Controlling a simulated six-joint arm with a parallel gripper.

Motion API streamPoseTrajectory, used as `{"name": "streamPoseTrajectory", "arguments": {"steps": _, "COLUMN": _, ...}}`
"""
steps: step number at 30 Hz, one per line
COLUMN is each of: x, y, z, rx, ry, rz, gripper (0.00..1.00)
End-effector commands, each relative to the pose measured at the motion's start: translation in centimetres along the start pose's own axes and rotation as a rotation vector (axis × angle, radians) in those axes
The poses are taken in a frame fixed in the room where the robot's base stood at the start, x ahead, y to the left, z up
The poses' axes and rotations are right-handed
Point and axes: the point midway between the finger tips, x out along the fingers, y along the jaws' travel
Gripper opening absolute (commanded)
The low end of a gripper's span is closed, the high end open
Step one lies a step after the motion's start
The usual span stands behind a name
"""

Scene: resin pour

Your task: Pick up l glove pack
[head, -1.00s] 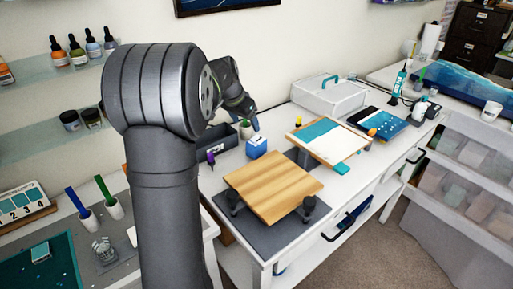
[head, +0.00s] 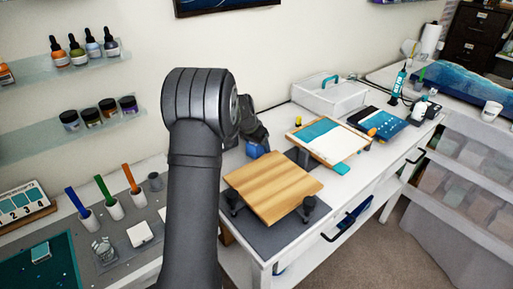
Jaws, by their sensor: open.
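The glove pack appears to be the small blue box (head: 257,151) on the white table, just left of the tilted board with teal and white on it. Only a small blue patch of it shows now, because my arm and gripper cover the rest. My gripper (head: 256,141) is right at this patch, seen from behind. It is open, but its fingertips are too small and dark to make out. I cannot tell whether the fingers touch the box or stand around it.
A wooden board (head: 272,186) rests on dark supports in front of the box. The teal and white board (head: 328,139) stands to the right. A clear-sided case (head: 329,97) is behind. Cups with coloured handles (head: 115,209) stand at the left.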

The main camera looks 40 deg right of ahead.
Motion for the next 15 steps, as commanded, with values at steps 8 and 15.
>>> {"name": "streamPoseTrajectory", "arguments": {"steps": 8, "x": 0.83, "y": -0.01, "z": -0.04, "rx": 0.000, "ry": 0.001, "rz": 0.000, "gripper": 0.71}}
{"name": "streamPoseTrajectory", "arguments": {"steps": 15, "x": 0.81, "y": 0.00, "z": -0.04, "rx": 0.000, "ry": 0.001, "rz": 0.000, "gripper": 0.36}}
